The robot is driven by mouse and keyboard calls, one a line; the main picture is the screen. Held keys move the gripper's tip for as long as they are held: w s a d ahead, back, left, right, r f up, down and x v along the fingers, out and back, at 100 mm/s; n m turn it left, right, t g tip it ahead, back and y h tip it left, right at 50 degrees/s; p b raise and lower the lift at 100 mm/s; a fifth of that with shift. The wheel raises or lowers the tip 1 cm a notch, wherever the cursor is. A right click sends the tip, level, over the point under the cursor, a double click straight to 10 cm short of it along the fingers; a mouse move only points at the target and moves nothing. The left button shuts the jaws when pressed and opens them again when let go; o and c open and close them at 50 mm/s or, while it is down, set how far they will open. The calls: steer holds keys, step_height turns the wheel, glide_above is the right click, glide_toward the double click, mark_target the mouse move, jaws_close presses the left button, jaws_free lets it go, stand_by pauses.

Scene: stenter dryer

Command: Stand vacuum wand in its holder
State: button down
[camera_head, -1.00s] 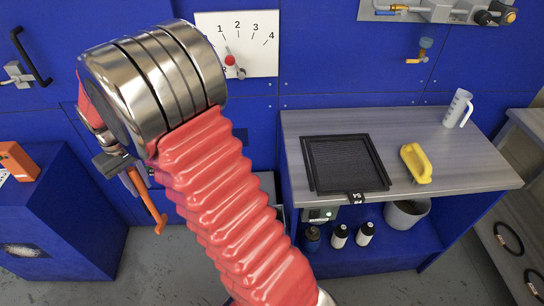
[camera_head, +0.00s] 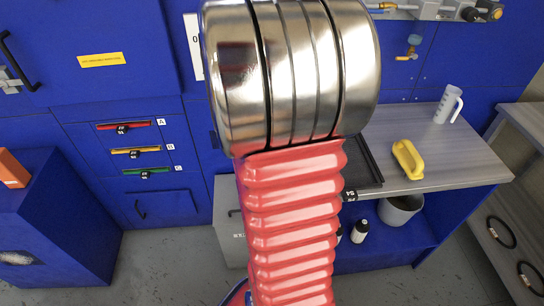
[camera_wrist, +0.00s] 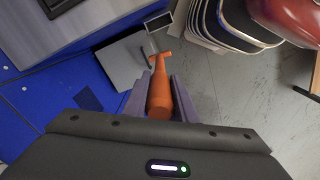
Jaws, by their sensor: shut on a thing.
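The orange vacuum wand (camera_wrist: 160,88) is between the two fingers of my gripper (camera_wrist: 162,84) in the wrist view, and the gripper is shut on it. Its narrow end with a short crosspiece points away from the wrist, toward a grey box (camera_wrist: 122,62). A small square-mouthed grey fitting (camera_wrist: 158,21) is just beyond the wand's tip; it may be the holder, but I cannot tell. A gap between tip and fitting is not clear. In the head view my arm hides the gripper and wand; a grey box (camera_head: 228,230) stands on the floor.
A grey-topped bench (camera_head: 440,150) with a yellow-handled tool (camera_head: 408,160) and a white jug (camera_head: 449,104) is at right. A bucket (camera_head: 400,209) sits on its lower shelf. A blue cabinet (camera_head: 60,220) stands at left. Grey floor (camera_head: 165,265) between is clear.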

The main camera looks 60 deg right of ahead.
steer(key=s+d+r, duration=0.1)
steer(key=s+d, duration=0.2)
steer(key=s, duration=0.5)
steer(key=shift+s+d+n, duration=0.2)
steer(key=shift+s+n, duration=0.1)
steer(key=shift+s, duration=0.05)
step_height(320, 180, down, 9)
steer(key=shift+f, duration=0.2)
stand_by(1.1)
stand_by(0.4)
